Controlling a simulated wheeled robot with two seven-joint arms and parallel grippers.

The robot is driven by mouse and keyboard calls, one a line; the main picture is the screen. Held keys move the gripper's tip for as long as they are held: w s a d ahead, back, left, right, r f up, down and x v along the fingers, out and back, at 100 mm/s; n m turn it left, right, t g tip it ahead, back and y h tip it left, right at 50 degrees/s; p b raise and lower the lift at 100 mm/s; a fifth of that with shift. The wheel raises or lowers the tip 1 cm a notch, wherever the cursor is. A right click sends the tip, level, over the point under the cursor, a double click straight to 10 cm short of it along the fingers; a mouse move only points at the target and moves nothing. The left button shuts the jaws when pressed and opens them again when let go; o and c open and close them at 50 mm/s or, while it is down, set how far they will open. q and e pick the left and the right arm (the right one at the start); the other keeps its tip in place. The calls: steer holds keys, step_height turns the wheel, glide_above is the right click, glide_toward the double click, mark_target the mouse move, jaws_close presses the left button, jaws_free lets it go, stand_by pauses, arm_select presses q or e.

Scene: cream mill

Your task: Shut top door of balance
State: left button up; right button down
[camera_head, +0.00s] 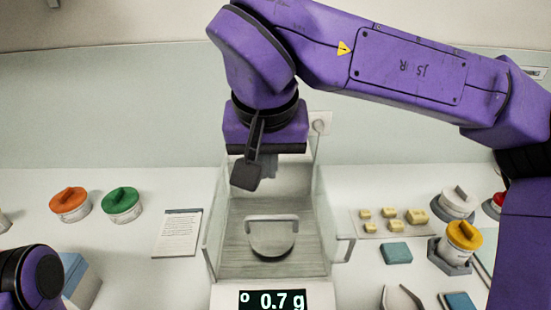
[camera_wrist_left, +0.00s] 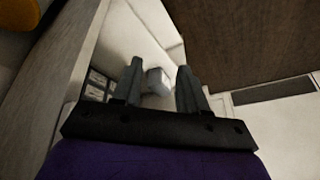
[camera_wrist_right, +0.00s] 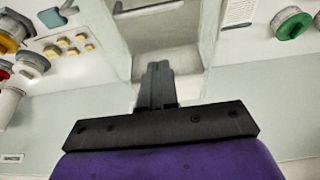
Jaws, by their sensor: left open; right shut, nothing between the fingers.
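The balance (camera_head: 218,240) is a clear-walled box in the middle of the head view, with a round pan inside and a display reading 0.7 g. A pale bar handle (camera_head: 272,218) shows across the box, above the pan in the picture; it also shows at the top of the right wrist view (camera_wrist_right: 148,9). I cannot tell exactly how far the clear top door is open. My right gripper (camera_head: 268,172) points down at the back end of the balance. Its fingers (camera_wrist_right: 157,66) are together and empty; contact is unclear. My left gripper (camera_wrist_left: 158,80) is open and empty, away from the balance.
Left of the balance are a paper card (camera_head: 178,233), a green-lidded jar (camera_head: 121,203) and an orange-lidded jar (camera_head: 70,203). To the right are several small yellow blocks (camera_head: 390,215), a teal block (camera_head: 397,253) and a yellow-lidded jar (camera_head: 463,238). A wall stands behind.

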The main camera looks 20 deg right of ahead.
mark_target(270, 227)
steer(key=x, duration=0.6)
steer(key=shift+d, duration=0.15)
steer(key=s, duration=0.2)
steer(key=s+a, duration=0.1)
steer(key=s, duration=0.1)
steer(key=shift+a+f, duration=0.15)
arm_select(q)
steer(key=shift+r, duration=0.2)
arm_select(e)
steer(key=shift+w, duration=0.1)
arm_select(q)
steer(key=shift+p, duration=0.3)
